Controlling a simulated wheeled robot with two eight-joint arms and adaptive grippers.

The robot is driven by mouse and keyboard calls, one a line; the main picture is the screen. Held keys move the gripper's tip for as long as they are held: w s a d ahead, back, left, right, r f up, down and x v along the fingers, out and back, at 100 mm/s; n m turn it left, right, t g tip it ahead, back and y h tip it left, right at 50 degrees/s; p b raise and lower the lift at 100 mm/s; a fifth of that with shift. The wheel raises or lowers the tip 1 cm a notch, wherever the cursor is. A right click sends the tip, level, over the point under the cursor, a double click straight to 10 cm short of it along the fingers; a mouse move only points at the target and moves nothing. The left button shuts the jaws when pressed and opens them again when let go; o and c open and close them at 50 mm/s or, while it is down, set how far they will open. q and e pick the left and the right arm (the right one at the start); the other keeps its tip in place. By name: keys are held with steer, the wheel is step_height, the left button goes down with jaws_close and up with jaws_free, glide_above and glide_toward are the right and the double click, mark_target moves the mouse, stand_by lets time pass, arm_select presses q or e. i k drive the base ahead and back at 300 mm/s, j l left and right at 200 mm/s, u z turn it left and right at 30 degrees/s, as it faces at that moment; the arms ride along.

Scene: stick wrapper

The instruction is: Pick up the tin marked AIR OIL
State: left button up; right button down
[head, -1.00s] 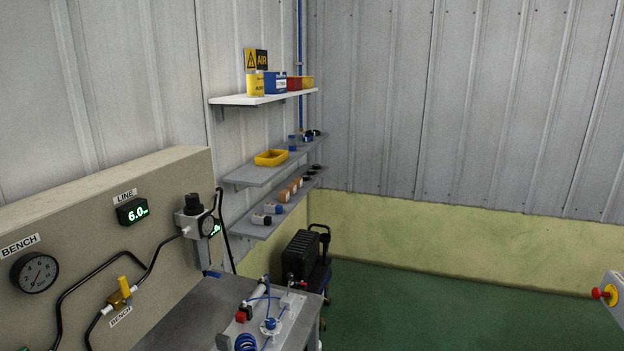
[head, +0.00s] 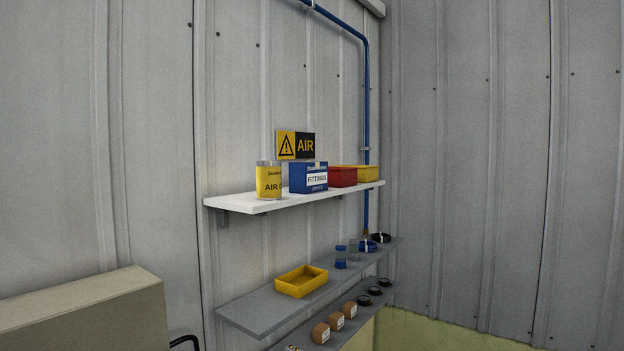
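The tin with the yellow label (head: 268,182) stands upright near the left end of the white top shelf (head: 240,203). Its label reads AIR and the start of another word, which curves out of sight. A blue FITTINGS box (head: 308,178) stands just right of the tin. Neither of my grippers shows in the head view.
A red bin (head: 342,177) and a yellow bin (head: 368,174) stand farther right on the top shelf. The grey shelf (head: 255,312) below holds a yellow tray (head: 301,281). A beige panel (head: 85,312) rises at lower left. Shelf space left of the tin is clear.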

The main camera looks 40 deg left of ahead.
mark_target(268, 173)
steer(key=i+l+u, duration=0.1)
steer(key=i+u, duration=0.3)
steer(key=i+l+u, duration=0.35)
steer(key=i, duration=0.2)
steer(key=i+l+u, duration=0.4)
steer(key=i+j, duration=0.1)
